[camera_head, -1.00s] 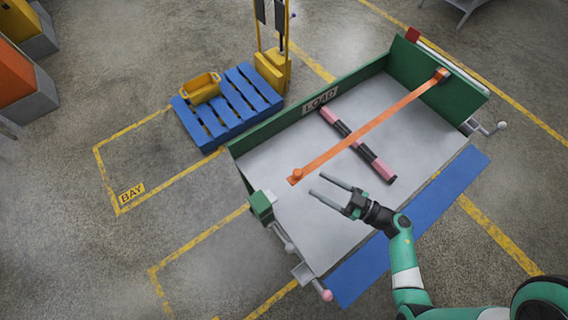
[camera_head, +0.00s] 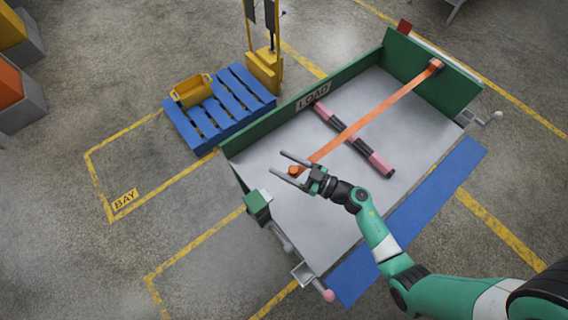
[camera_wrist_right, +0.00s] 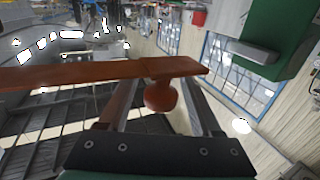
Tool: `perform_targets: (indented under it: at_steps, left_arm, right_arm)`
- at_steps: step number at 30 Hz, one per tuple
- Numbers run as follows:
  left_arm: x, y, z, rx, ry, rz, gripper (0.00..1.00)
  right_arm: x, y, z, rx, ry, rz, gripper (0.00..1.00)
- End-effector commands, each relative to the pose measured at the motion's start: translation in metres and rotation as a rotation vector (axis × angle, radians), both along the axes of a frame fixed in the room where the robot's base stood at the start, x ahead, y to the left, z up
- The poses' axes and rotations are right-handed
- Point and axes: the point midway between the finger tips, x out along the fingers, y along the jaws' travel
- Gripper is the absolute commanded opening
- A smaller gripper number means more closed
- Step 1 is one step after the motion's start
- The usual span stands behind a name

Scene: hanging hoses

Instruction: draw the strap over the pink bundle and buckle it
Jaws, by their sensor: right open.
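The orange strap (camera_head: 365,116) runs from a mount (camera_head: 435,66) on the green end wall, across the pink bundle (camera_head: 373,158), to a free end with an orange knob (camera_head: 293,170). The bundle is pink with dark bands and lies on the grey bed. My right gripper (camera_head: 280,164) is open at the strap's free end, its fingers appearing on either side of the knob. In the right wrist view the strap (camera_wrist_right: 90,73) crosses by the fingertips and the knob (camera_wrist_right: 160,95) shows between the fingers. A green block (camera_head: 257,206), possibly the buckle, stands at the bed's near-left corner. My left gripper is not in view.
Green walls (camera_head: 290,112) edge the bed's back and right end. A blue strip (camera_head: 425,215) lies along the front edge. A crank handle with a pink knob (camera_head: 328,295) sticks out at the near corner. A blue pallet with a yellow crate (camera_head: 192,91) stands back left.

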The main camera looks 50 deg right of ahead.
Motion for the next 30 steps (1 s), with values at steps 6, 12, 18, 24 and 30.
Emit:
perform_targets:
  at_steps: [6, 12, 18, 24, 30]
  left_arm:
    - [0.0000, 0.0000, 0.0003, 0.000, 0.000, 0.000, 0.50]
    - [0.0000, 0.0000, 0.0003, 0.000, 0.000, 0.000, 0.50]
    - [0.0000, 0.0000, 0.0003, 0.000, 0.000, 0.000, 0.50]
    - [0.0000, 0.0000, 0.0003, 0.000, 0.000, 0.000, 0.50]
    - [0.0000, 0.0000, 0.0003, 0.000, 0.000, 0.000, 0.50]
  right_arm:
    - [-0.0004, -0.0001, 0.0002, 0.000, 0.000, 0.000, 0.49]
    - [-0.0005, -0.0001, 0.0002, 0.000, 0.000, 0.000, 0.13]
    - [-0.0006, -0.0001, 0.0002, 0.000, 0.000, 0.001, 0.00]
    - [-0.0006, -0.0001, 0.0002, 0.000, 0.000, 0.001, 0.00]
    - [-0.0006, -0.0001, 0.0003, 0.000, 0.000, 0.001, 0.00]
